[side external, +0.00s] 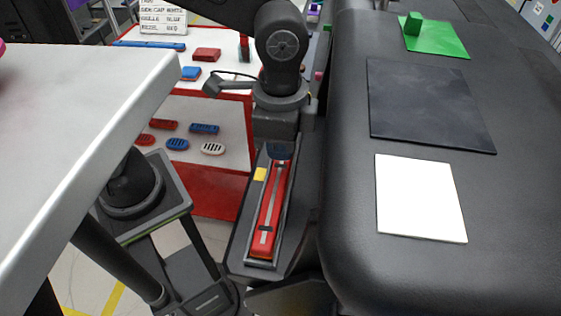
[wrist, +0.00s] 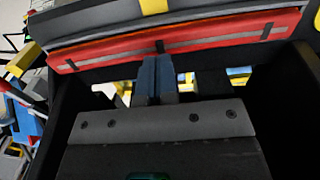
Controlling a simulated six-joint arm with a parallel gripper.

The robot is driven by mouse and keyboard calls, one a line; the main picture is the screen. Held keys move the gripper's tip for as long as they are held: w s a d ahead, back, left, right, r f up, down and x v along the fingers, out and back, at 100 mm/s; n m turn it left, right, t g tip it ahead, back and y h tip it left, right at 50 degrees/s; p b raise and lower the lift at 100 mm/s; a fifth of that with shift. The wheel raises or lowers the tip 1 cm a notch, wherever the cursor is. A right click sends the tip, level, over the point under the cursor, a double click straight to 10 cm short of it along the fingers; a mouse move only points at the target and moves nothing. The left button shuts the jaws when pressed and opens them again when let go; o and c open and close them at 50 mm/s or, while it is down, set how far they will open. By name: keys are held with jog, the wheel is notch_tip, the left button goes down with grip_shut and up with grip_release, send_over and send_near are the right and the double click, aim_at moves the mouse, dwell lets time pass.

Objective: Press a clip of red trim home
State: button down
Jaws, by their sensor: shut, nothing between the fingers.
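The red trim (side external: 267,240) is a long strip with a grey stripe down its middle, lying in a narrow dark tray (side external: 245,266). Dark clips cross the stripe; one clip (side external: 265,228) shows near its front end. In the wrist view the red trim (wrist: 210,46) spans the top, with a clip near each end and a middle clip (wrist: 159,46) just above my fingertips. My gripper (side external: 280,152) is above the trim's far part. In the wrist view my gripper (wrist: 155,66) has its blue-grey fingers together and empty. I cannot tell whether the fingertips touch the trim.
A black padded dashboard (side external: 345,240) stands close on the right, with white, dark and green panels on it. A pale tabletop (side external: 80,130) is at the left. A red and white rack (side external: 215,190) behind holds small red, blue and white parts. A yellow block (side external: 260,174) is beside the trim.

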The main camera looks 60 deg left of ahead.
aim_at(280, 166)
jog(key=shift+f, duration=1.5)
dwell(1.1)
jog(key=shift+r, duration=0.1)
notch_tip(280, 166, up, 8)
dwell(0.6)
jog(key=s+a+n+t, duration=0.3)
jog(key=a+n+t, duration=0.2)
jog(key=a+n, duration=0.4)
jog(key=a, duration=0.5)
jog(key=shift+a+t, duration=0.15)
jog(key=shift+t, duration=0.15)
